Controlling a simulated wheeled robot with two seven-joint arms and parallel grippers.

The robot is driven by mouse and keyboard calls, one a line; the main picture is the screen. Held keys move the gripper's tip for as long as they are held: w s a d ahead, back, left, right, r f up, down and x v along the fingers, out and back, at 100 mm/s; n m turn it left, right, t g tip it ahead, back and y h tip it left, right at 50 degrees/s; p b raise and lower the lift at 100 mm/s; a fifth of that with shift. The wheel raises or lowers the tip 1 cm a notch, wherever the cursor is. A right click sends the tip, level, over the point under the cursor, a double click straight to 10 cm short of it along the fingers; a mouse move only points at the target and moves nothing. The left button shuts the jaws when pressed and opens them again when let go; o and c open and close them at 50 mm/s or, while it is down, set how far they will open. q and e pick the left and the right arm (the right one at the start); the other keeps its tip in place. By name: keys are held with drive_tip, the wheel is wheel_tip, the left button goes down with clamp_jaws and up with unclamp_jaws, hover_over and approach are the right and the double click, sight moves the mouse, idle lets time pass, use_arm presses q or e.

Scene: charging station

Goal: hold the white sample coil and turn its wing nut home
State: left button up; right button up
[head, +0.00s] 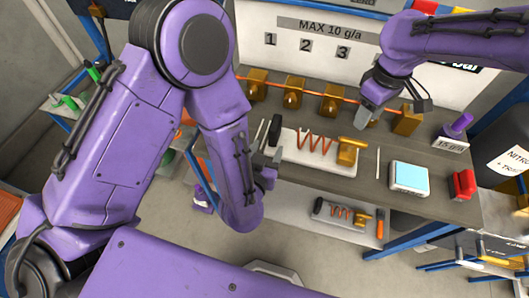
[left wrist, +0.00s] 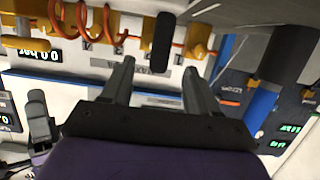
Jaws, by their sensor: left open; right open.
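The white sample coil (head: 293,153) lies on the grey bench: a white block with an orange spiral and a brass fitting (head: 348,151) at its right end. A black oblong piece (head: 275,130), seemingly the wing nut, stands at its left end. In the left wrist view this black piece (left wrist: 162,42) shows just beyond and between my fingertips, apart from both. My left gripper (head: 266,158) is open and empty beside the coil's left end. My right gripper (head: 370,115) is open, above and behind the brass fitting, apart from it.
Behind the coil, a row of brass fittings (head: 294,92) sits on an orange line. A thin white rod (head: 377,162), a blue-topped device (head: 408,177) and a red block (head: 463,184) are to the right. Another coil (head: 341,212) lies on the lower shelf.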

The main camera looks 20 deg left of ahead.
sight(275, 130)
use_arm(q)
drive_tip(key=x, duration=1)
drive_tip(key=shift+w+f, duration=0.1)
drive_tip(key=shift+f, duration=0.1)
use_arm(e)
drive_tip(key=shift+w+f, duration=0.15)
drive_tip(key=shift+w, duration=0.15)
